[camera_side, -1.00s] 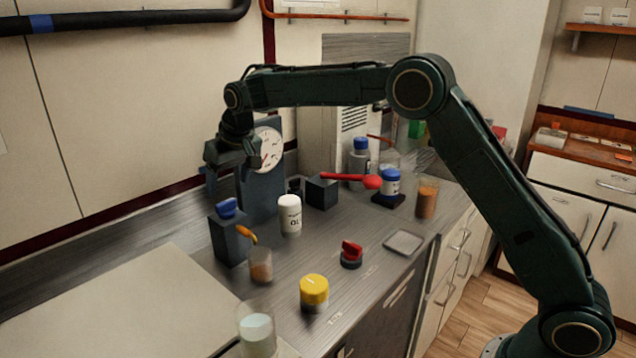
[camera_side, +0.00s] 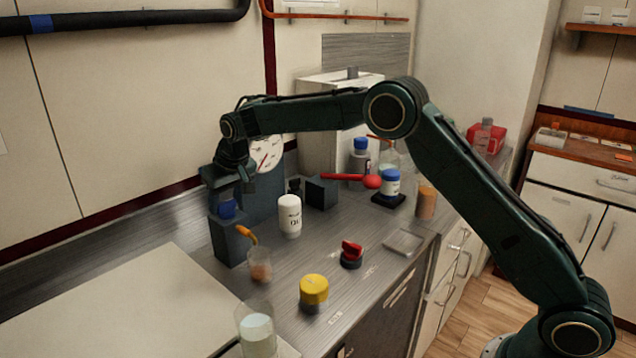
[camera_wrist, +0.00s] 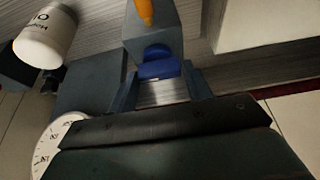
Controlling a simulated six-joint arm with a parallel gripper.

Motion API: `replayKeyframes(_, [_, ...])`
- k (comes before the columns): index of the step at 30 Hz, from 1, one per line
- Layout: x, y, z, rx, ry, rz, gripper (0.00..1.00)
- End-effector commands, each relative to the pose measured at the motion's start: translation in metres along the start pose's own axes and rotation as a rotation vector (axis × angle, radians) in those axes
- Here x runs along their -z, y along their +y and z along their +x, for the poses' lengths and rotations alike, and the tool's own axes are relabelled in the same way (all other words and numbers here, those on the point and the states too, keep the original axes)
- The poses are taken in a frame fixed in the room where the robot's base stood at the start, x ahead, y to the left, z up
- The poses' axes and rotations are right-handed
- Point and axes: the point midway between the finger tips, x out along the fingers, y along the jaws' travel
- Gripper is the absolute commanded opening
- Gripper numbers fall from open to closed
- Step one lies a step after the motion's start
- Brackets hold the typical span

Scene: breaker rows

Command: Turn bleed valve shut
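A blue knob (camera_side: 228,209) sits on top of a dark grey block (camera_side: 226,243) with an orange spout (camera_side: 246,233); I take this as the bleed valve. My gripper (camera_side: 230,195) is above the block, pointing down. In the wrist view the blue knob (camera_wrist: 158,63) shows between and just beyond the fingertips of my gripper (camera_wrist: 160,82), which are apart. I see no clear contact with the knob. In the side view the fingers partly cover the knob.
A grey stand with a white dial (camera_side: 265,154) is close behind my gripper. A white bottle (camera_side: 290,216), a small cup (camera_side: 260,264), a yellow-lidded jar (camera_side: 313,291) and a red knob (camera_side: 351,249) stand nearby. A red lever (camera_side: 345,178) sticks out from a dark box.

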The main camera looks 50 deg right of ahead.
Motion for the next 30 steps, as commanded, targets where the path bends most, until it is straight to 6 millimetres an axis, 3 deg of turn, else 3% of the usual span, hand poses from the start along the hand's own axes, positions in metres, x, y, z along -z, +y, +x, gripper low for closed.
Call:
replayKeyframes(1, [-0.0001, -0.0001, 0.0000, 0.000, 0.000, 0.000, 0.40])
replayKeyframes(3, [-0.0001, -0.0001, -0.0001, 0.000, 0.000, 0.000, 0.26])
replayKeyframes(4, [-0.0001, -0.0002, -0.0001, 0.000, 0.000, 0.000, 0.24])
replayKeyframes(17, [-0.0004, 0.0004, -0.0001, 0.023, -0.001, -0.057, 0.24])
replayKeyframes(30, [0.0001, 0.0032, 0.0004, 0.140, -0.002, -0.339, 0.24])
